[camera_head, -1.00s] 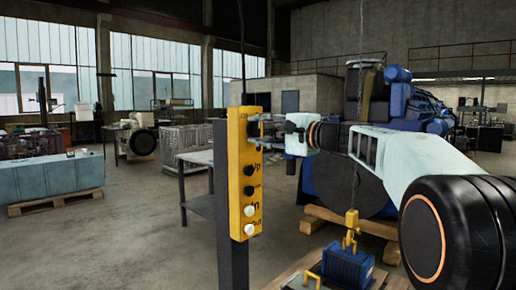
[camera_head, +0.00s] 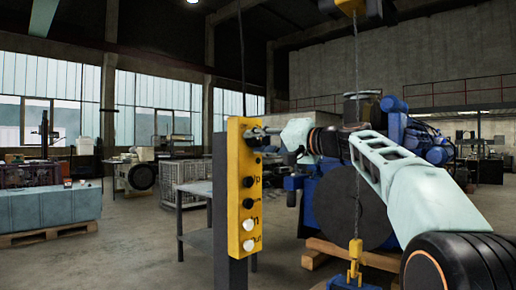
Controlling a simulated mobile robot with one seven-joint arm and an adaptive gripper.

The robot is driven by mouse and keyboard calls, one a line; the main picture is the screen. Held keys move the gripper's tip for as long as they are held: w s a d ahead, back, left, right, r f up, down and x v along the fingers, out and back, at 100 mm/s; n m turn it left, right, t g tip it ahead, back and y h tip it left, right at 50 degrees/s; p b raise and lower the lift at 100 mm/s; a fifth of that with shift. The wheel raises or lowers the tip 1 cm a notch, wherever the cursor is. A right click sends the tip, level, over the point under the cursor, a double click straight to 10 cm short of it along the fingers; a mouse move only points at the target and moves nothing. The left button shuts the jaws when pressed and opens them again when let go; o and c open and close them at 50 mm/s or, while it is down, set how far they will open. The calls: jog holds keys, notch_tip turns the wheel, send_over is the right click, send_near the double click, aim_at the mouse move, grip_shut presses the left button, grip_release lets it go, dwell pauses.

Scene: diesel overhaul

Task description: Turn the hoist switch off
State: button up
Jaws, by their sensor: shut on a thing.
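The yellow hoist control box (camera_head: 238,200) stands upright on a dark post, left of centre. Its face carries black buttons (camera_head: 248,182) above white buttons (camera_head: 249,225), with partly readable lettering beside them. My gripper (camera_head: 258,133) reaches in from the right at the top of the face. Its fingers are shut on the hoist switch there. The switch is small, dark and mostly hidden by the fingers, so its turned position cannot be told.
A chain hangs to a yellow hook (camera_head: 355,250) over a blue load (camera_head: 347,284) at the lower right. A blue engine (camera_head: 425,140) stands behind my arm. A grey table (camera_head: 196,190) stands behind the post.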

dwell(0.4)
jog(key=o, duration=1.2)
jog(key=shift+c, duration=0.2)
jog(key=shift+d, duration=0.1)
jog(key=v, duration=1.2)
